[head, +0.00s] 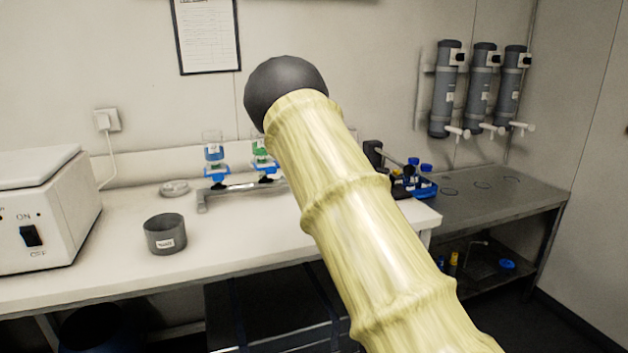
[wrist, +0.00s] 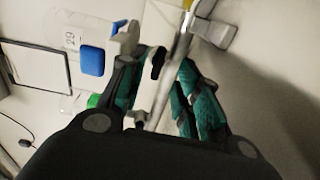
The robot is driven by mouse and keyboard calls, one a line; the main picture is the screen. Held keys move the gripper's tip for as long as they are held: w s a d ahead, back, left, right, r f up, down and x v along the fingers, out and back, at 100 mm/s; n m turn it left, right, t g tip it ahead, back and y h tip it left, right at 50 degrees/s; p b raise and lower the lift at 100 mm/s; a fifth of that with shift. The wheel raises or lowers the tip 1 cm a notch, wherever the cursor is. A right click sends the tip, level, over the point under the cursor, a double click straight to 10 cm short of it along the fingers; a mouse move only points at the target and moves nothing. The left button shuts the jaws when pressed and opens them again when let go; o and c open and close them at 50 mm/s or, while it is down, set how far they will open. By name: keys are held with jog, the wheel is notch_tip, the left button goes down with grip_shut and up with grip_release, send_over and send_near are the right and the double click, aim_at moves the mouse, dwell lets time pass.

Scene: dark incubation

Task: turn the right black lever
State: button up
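A metal manifold (head: 240,188) stands on the white bench with two clear funnels, a blue-marked one (head: 214,153) at left and a green-marked one (head: 261,150) at right. In the wrist view, a small black lever-like piece (wrist: 157,63) shows beside the metal bar (wrist: 178,50), between the teal-padded fingers of my gripper (wrist: 160,88). The fingers are apart, one on each side of it. I cannot tell whether a pad touches it.
A grey labelled pot (head: 165,234) and a small round dish (head: 174,188) are on the bench. A white box with a switch (head: 45,212) stands at left. Blue-capped bottles (head: 421,178) stand right of my arm. Grey cylinders with taps (head: 443,95) hang on the right wall.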

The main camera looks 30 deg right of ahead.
jog(key=v, duration=0.7)
jog(key=shift+s, duration=0.25)
